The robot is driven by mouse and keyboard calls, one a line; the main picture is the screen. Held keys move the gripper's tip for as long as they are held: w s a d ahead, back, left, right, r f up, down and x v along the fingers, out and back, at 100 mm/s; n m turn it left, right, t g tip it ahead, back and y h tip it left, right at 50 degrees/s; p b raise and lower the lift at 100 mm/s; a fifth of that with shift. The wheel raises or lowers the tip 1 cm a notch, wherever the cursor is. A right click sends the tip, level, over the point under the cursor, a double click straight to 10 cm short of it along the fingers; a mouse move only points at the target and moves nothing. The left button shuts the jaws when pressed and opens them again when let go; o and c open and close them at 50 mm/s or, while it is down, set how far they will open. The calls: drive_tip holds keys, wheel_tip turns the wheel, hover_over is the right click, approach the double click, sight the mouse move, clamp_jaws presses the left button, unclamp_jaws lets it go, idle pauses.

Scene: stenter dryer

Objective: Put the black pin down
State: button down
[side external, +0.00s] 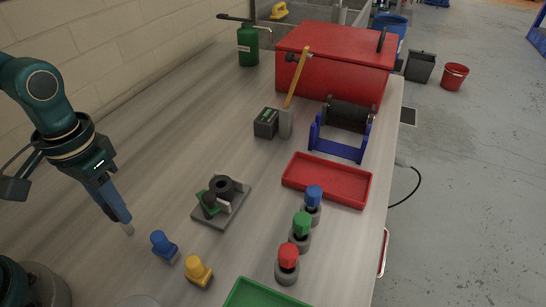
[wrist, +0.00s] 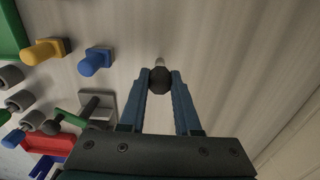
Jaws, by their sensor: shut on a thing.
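My gripper (side external: 124,212) is at the left of the table, pointing down. In the wrist view my gripper (wrist: 160,84) is shut on the black pin (wrist: 159,80), with its dark round head between the fingertips. A pale metal end of the pin (side external: 129,229) shows below the fingers, close to the tabletop; I cannot tell whether it touches. A blue knobbed pin (side external: 163,246) and a yellow knobbed pin (side external: 198,271) stand to the right of the gripper. The fingers hide most of the black pin in the side view.
A grey fixture (side external: 235,207) with a black ring and green part stands mid-table. Blue, green and red knobs sit in grey rings (side external: 287,272) at the right. A red tray (side external: 326,180) and green tray (side external: 258,294) lie nearby.

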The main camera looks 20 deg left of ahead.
drive_tip(key=shift+f, duration=0.15)
drive_tip(key=c, duration=0.6)
unclamp_jaws()
drive_tip(key=s+r+t, duration=0.1)
drive_tip(key=r, duration=0.2)
drive_tip(key=s+r+t, duration=0.1)
drive_tip(key=r+t, duration=0.1)
drive_tip(key=r, duration=0.2)
drive_tip(key=s+r+t, duration=0.1)
drive_tip(key=r+t, duration=0.1)
drive_tip(key=r, duration=0.2)
drive_tip(key=shift+a+r, duration=0.15)
drive_tip(key=shift+a, duration=0.05)
drive_tip(key=shift+o, duration=0.4)
drive_tip(key=shift+s+t, duration=0.1)
drive_tip(key=shift+t, duration=0.2)
